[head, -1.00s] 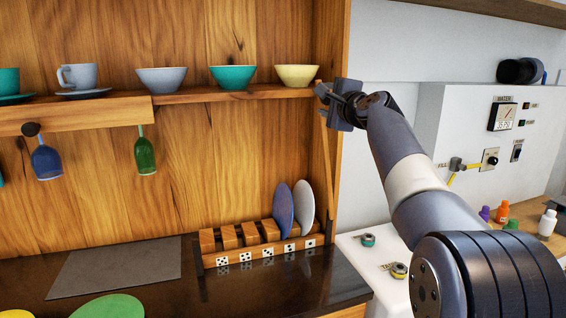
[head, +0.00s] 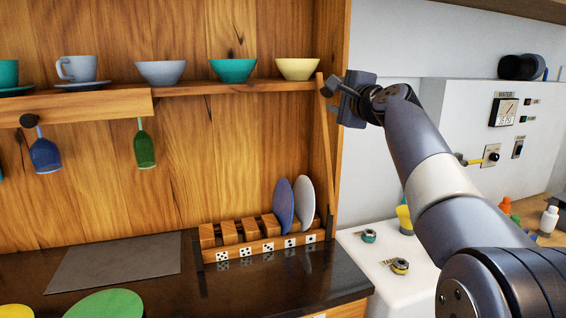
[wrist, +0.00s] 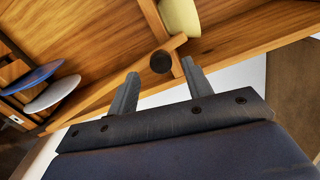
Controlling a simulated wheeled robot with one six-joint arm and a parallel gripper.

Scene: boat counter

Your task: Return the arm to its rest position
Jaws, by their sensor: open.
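My gripper (head: 340,88) is raised at the right end of the wooden shelf, near the cabinet's edge post. In the wrist view my gripper (wrist: 158,88) shows two fingers spread apart with nothing held between them. A dark round knob on a wooden bar (wrist: 161,62) shows just beyond the fingertips; I cannot tell whether anything touches. My arm reaches in from the lower right of the head view, bent up toward the shelf end.
The shelf holds a yellow bowl (head: 298,69), a teal bowl (head: 233,70), a grey bowl (head: 161,72) and cups. Glasses hang below. A plate rack (head: 262,247) holds two plates on the dark counter (head: 215,290). A water panel (head: 503,112) stands behind my arm.

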